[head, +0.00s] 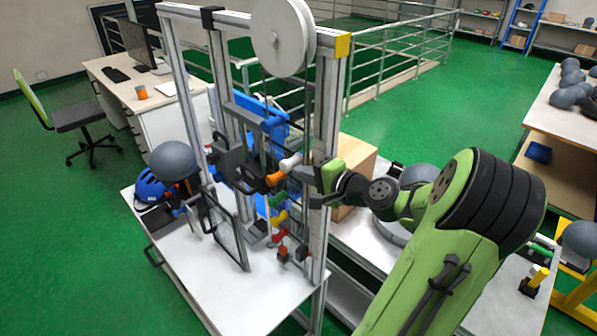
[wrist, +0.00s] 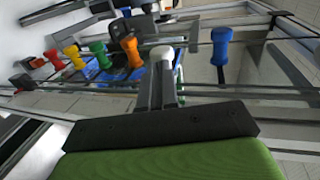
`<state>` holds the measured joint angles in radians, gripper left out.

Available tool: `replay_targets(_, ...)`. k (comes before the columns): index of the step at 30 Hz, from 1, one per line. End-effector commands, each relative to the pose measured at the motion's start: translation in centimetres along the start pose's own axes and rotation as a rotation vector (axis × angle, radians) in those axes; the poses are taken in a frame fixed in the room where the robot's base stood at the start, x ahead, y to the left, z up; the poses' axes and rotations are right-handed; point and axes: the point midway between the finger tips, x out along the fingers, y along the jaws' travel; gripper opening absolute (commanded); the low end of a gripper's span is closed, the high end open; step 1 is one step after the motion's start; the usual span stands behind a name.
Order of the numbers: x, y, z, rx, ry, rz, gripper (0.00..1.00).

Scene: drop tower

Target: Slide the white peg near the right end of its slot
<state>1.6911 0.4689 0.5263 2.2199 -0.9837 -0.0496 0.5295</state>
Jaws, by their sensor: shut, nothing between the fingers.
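The white peg (head: 290,162) sticks out from the drop tower frame, between a blue peg above and an orange peg below. It also shows in the wrist view (wrist: 162,54), right at the tips of my fingers. My gripper (head: 304,173) is shut and empty, reaching in from the right beside the tower's front post. In the wrist view, the closed fingers (wrist: 160,82) point at the white peg and partly cover it. I cannot tell whether they touch it. The peg's slot and its ends are not clearly visible.
An orange peg (wrist: 130,48) stands close left of the white peg, with green (wrist: 100,54), yellow (wrist: 74,56) and red (wrist: 54,59) pegs further left. A blue peg (wrist: 221,45) stands to the right. The tower's metal post (head: 325,130) is close to my gripper.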

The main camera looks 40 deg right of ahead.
Motion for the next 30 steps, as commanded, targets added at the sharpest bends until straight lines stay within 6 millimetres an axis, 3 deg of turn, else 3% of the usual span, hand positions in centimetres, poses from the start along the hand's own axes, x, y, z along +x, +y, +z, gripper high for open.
replay_targets(6,2.2,0.0,0.0,0.001,-0.001,0.0,0.0)
replay_targets(30,3.7,-0.5,0.1,-0.002,-0.001,-0.003,0.0)
